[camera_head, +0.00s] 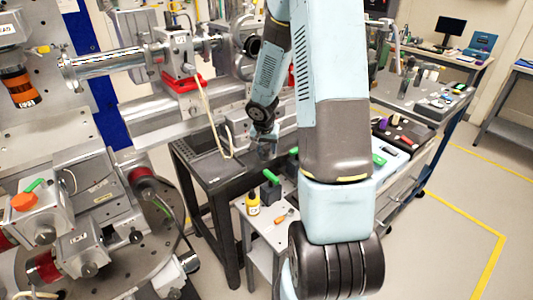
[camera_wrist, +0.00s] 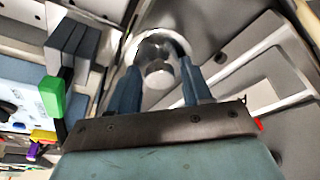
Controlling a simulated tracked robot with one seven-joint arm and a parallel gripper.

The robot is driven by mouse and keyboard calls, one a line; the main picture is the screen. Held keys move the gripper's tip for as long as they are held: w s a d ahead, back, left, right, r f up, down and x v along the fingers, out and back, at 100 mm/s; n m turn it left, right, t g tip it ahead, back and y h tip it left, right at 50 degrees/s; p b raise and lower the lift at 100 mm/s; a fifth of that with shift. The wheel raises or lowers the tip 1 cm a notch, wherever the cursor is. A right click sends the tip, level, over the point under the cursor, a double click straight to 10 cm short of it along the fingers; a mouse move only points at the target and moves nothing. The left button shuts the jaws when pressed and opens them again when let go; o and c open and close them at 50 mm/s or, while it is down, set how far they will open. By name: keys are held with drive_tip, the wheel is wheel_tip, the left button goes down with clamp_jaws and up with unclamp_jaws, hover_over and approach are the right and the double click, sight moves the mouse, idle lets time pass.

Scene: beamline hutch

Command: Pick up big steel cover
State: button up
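A shiny round steel piece (camera_wrist: 157,62), which looks like the steel cover or its knob, sits between the fingertips in the wrist view. A pale round plate or rim surrounds it. My gripper (camera_wrist: 158,66) points at it with its two blue fingers apart, one on each side. I cannot tell whether the fingers touch it. In the head view my gripper (camera_head: 263,143) is low over the dark table, partly behind my arm. The steel piece is too small there to make out clearly.
The dark table (camera_head: 215,172) stands below my gripper. A side stand (camera_head: 268,229) holds a yellow bottle (camera_head: 253,203). Beamline hardware with a red-based mount (camera_head: 182,82) fills the left. A tool cart (camera_head: 405,133) stands on the right.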

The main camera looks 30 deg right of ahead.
sight(267, 146)
clamp_jaws()
idle(0.3)
drive_tip(key=shift+r, duration=0.55)
wheel_tip(267, 146, up, 2)
drive_tip(key=shift+r, duration=0.25)
drive_tip(key=s+d+r, duration=0.2)
drive_tip(key=s+r, duration=0.7)
drive_tip(key=s, duration=0.4)
drive_tip(key=shift+s+r, duration=0.25)
drive_tip(key=shift+s, duration=0.15)
